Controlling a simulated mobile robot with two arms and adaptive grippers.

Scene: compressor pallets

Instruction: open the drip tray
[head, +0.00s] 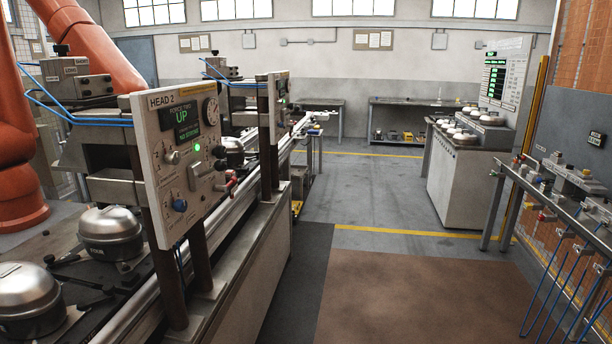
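I cannot make out a drip tray for certain in the head view. The nearest station has an upright panel (150,185) marked "HEAD 2", with a small display reading "UP", a round gauge, knobs and a lit green button. Silver domed compressors (110,225) sit on the dark line behind and left of this panel. Neither my left nor my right gripper is in view.
A long grey line base (250,245) runs away along the left. A large orange robot arm (18,150) stands at far left. A grey cabinet (456,185) and a tool rail (560,212) are on the right. The brown mat (420,295) and middle aisle are clear.

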